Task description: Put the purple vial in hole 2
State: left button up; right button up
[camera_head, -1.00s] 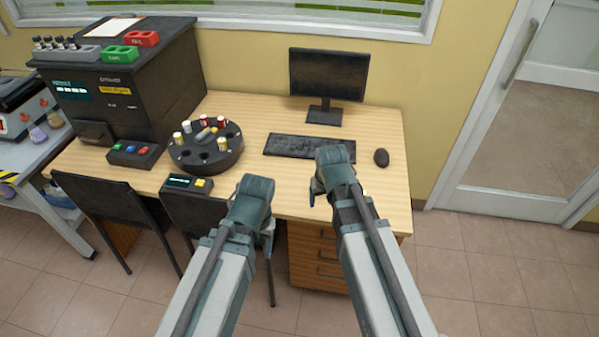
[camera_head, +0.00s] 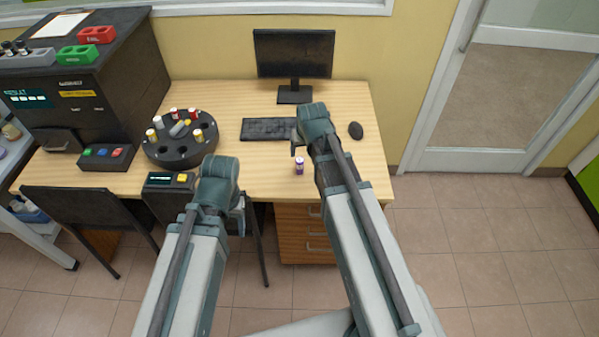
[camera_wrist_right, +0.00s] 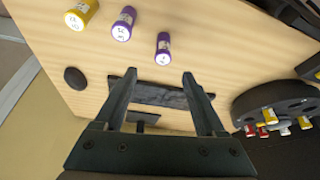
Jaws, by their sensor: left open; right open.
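A purple vial with a white cap (camera_head: 299,168) stands on the table in the head view, just below my right gripper (camera_head: 297,146). In the right wrist view, two purple vials (camera_wrist_right: 163,50) (camera_wrist_right: 123,25) and a yellow vial (camera_wrist_right: 80,15) stand on the table, beyond the fingertips. The right gripper's fingers (camera_wrist_right: 156,80) are apart with nothing between them. My left gripper (camera_head: 242,208) is at the table's front edge, its fingers mostly hidden by the wrist. The black round rack (camera_head: 180,157) holds several vials around its rim; its hole numbers cannot be read.
A keyboard (camera_head: 266,129), a monitor (camera_head: 294,55) and a mouse (camera_head: 356,130) are at the back. A small button box (camera_head: 107,157) and a display box (camera_head: 168,184) flank the rack. The black machine (camera_head: 80,90) is at left.

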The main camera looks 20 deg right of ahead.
aim_at(300, 159)
jog(key=b+x, duration=0.3)
jog(key=x, duration=0.2)
jog(key=shift+f+b, duration=0.1)
jog(key=shift+b, duration=0.2)
jog(key=b+x, duration=0.4)
jog(key=x, duration=0.1)
jog(key=shift+w+a+b, duration=0.25)
jog(key=shift+w+b, duration=0.05)
jog(key=shift+b, duration=0.05)
grip_shut()
